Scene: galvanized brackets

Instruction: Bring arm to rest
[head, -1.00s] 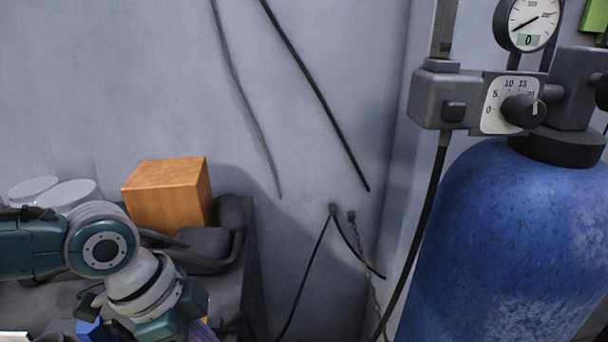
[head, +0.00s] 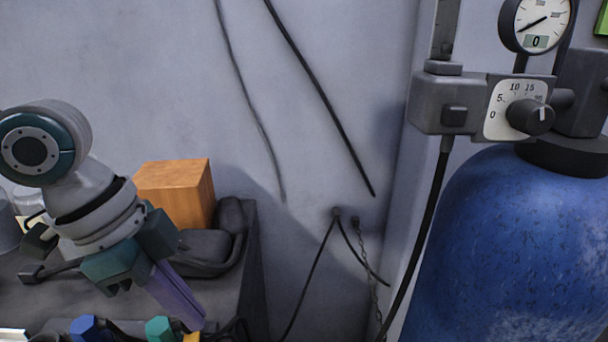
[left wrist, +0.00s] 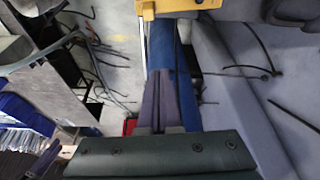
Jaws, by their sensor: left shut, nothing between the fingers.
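My left arm comes in from the left in the head view. Its gripper (head: 176,296) points down and to the right, over the front part of the grey work surface (head: 232,285). The purple-grey fingers are together with nothing between them. The left wrist view shows the same closed fingers (left wrist: 161,105) from behind, with free space around them. My right gripper is not in view.
An orange-brown wooden block (head: 175,192) and a dark grey moulded object (head: 215,245) sit at the back of the surface. Blue (head: 88,328) and teal (head: 158,330) items lie below the gripper. A large blue cylinder (head: 500,250) with a gauge (head: 541,22) stands right. Cables hang along the wall.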

